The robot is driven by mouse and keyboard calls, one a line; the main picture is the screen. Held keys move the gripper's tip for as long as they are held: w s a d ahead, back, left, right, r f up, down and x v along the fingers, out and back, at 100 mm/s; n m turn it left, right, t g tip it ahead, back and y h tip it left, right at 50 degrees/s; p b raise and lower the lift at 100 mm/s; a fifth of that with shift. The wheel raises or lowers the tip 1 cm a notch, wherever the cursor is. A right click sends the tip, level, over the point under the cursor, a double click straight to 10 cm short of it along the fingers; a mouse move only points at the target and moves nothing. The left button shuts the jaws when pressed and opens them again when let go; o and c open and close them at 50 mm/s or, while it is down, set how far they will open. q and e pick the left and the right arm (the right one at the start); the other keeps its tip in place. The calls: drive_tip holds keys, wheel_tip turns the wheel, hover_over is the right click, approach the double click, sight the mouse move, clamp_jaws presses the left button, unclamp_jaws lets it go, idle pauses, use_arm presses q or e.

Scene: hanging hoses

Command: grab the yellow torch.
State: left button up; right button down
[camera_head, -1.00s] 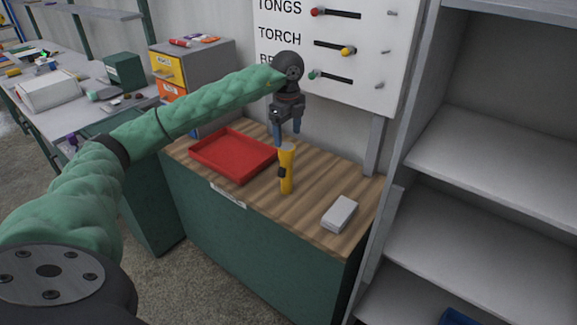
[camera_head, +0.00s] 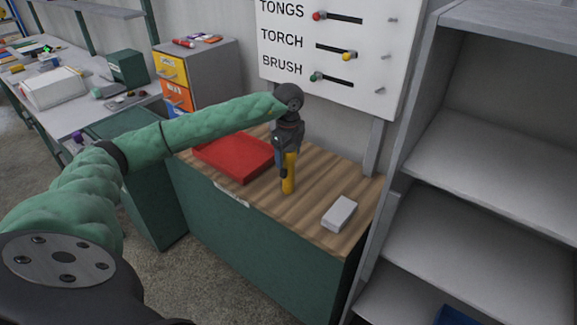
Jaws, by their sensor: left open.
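The yellow torch (camera_head: 289,183) stands upright on the wooden top of the green cabinet, right of the red tray. My left gripper (camera_head: 284,163) points down over the torch's upper part, which it partly hides. The blue-tipped fingers are open; one shows at the torch's left side, and the other is not clearly visible. I cannot tell whether they touch the torch. My right gripper is not in view.
The red tray (camera_head: 232,157) lies left of the torch, and a light grey box (camera_head: 340,213) lies to its right. A labelled board (camera_head: 330,55) hangs behind. Grey shelves (camera_head: 480,150) stand at the right. Bare wooden top (camera_head: 315,190) separates torch and grey box.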

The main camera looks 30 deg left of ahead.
use_arm(q)
drive_tip(key=shift+f, duration=0.1)
drive_tip(key=c, duration=1.4)
drive_tip(key=shift+c, duration=0.2)
